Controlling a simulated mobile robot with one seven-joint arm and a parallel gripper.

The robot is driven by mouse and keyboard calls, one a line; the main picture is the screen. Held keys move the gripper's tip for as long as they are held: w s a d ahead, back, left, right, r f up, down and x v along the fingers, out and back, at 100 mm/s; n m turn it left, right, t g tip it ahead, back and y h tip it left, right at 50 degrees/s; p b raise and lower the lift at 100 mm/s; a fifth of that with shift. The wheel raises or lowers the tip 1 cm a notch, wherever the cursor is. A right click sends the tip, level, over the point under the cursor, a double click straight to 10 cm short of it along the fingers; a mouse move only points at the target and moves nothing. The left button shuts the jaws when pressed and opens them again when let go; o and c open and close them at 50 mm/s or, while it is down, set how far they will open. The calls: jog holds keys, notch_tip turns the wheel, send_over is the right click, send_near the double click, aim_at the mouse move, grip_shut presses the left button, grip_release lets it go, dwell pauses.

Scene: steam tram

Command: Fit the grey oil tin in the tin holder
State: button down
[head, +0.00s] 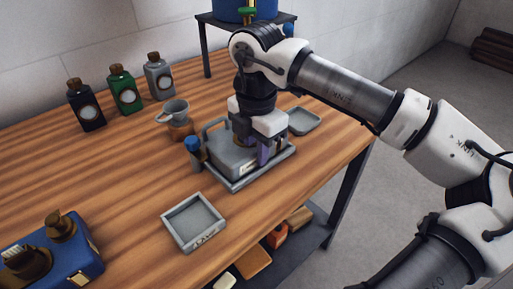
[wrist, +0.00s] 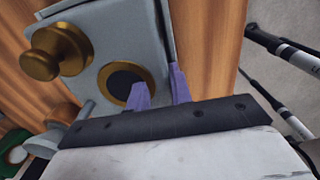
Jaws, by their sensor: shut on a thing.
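The grey oil tin (head: 232,160) is a box with a pale label, at or just above the grey tray-like tin holder (head: 236,187) on the table. I cannot tell whether it rests fully inside. In the wrist view, the tin's grey top (wrist: 105,22) has a brass knob and a brass-ringed dark opening. My gripper (head: 264,156) is above the tin's right part, with purple fingers. In the wrist view my gripper (wrist: 162,90) is shut on the tin's edge, one finger beside the opening. The tin's underside is hidden.
A small grey labelled tray (head: 193,222) lies in front, another (head: 303,121) behind. A blue-capped bottle (head: 193,150) stands close to the tin's left. A blue tin (head: 75,262) is at lower left.

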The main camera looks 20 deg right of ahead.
dwell(0.4)
jog(key=c, duration=1.2)
grip_release()
jog(key=shift+o, duration=0.2)
notch_tip(320, 180, up, 14)
jog(key=p, duration=0.7)
jog(key=shift+p, duration=0.4)
jog(key=shift+f, duration=0.15)
